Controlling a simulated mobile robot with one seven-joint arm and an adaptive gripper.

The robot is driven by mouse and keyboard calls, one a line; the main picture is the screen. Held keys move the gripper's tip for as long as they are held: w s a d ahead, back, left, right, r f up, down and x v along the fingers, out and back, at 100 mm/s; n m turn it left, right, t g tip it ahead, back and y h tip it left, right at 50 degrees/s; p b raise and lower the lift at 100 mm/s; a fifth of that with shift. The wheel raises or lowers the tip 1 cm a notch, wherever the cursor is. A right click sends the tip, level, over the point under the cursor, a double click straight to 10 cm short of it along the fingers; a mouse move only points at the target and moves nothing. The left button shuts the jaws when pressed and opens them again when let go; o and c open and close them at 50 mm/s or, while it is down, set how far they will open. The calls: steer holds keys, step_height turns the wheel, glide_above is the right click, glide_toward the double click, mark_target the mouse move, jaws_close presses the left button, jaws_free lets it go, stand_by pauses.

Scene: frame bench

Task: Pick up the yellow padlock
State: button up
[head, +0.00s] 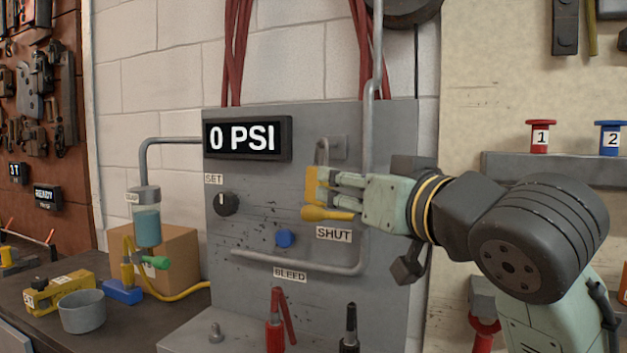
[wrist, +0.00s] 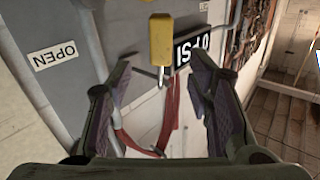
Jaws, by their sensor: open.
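The yellow padlock (head: 313,186) hangs by its grey shackle near a hasp plate (head: 338,147) on the grey panel, above the SHUT label. My gripper (head: 346,182) is close on its right in the head view, pointing left at it. In the wrist view the padlock (wrist: 160,38) lies ahead, in line with the gap between my spread fingers (wrist: 162,80). The gripper is open and holds nothing. Whether a finger touches the padlock cannot be told.
A yellow lever handle (head: 328,214) sits just below the padlock and my fingers. A grey pipe (head: 369,120) runs down the panel behind my gripper. The 0 PSI display (head: 247,138) is up left. A grey cup (head: 82,311) stands on the bench.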

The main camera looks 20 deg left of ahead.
steer(key=p+x, duration=0.1)
steer(key=x, duration=0.1)
steer(key=p+x, duration=0.1)
steer(key=x, duration=0.2)
steer(key=p+x, duration=0.1)
steer(key=x, duration=0.2)
steer(key=shift+w+a+r, duration=0.15)
steer(key=shift+r, duration=0.15)
steer(key=shift+w+a+f, duration=0.1)
steer(key=shift+w+a, duration=0.2)
steer(key=shift+w, duration=0.05)
jaws_close()
